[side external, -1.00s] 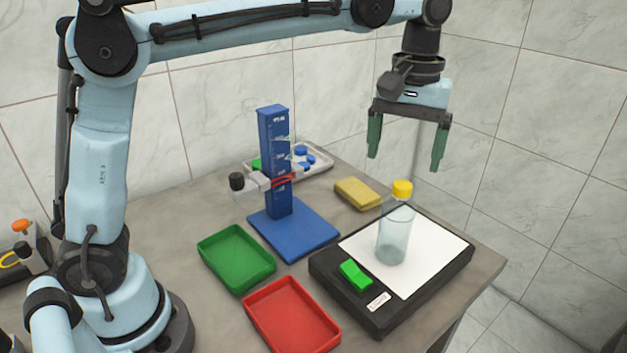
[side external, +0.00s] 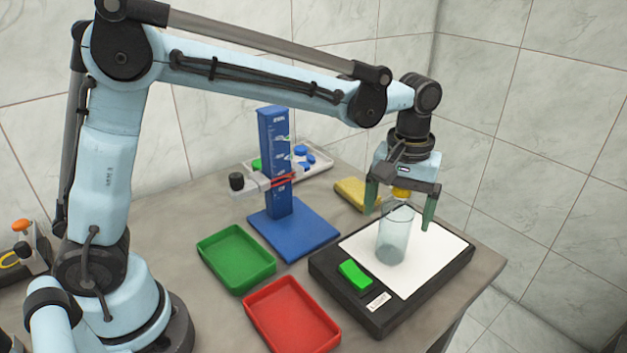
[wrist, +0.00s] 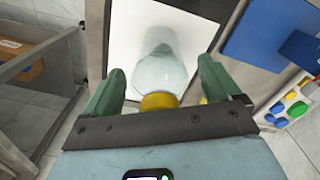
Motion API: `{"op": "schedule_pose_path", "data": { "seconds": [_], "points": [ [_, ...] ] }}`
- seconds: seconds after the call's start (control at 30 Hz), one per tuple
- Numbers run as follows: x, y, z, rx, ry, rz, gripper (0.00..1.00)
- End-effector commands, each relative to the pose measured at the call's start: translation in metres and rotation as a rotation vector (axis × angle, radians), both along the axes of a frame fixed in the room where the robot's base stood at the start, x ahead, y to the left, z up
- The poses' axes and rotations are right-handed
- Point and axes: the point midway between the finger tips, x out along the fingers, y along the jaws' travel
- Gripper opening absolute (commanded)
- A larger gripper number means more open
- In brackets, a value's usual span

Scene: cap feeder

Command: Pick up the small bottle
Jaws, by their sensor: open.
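The small bottle (side external: 393,238) is clear and pale blue with a yellow cap (side external: 401,194). It stands upright on the white top of a black pad (side external: 441,275). My gripper (side external: 398,220) is open above the bottle, pointing down, with one green finger on either side of the cap. In the wrist view the bottle (wrist: 158,72) lies between and beyond the two green fingers (wrist: 160,92), with the cap (wrist: 158,100) near the palm bar. The fingers look apart from the bottle. The palm partly covers the cap in the side view.
A green tray (side external: 237,262) and a red tray (side external: 292,318) are empty. A yellow sponge-like block (side external: 354,195) lies behind the pad. A white tray (side external: 318,166) holds small caps. A green button (side external: 355,273) sits on the pad.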

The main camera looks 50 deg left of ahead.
Motion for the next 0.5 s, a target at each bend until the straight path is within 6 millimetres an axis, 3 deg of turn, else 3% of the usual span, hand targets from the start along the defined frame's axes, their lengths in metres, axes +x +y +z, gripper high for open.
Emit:
{"op": "schedule_pose_path", "data": {
  "seconds": [0.27, 0.5],
  "points": [
    [0.0002, 0.0003, -0.0035, 0.000, -0.001, 0.000, 0.91],
    [0.0000, 0.0004, -0.0033, 0.000, 0.000, 0.000, 0.57]
  ]
}}
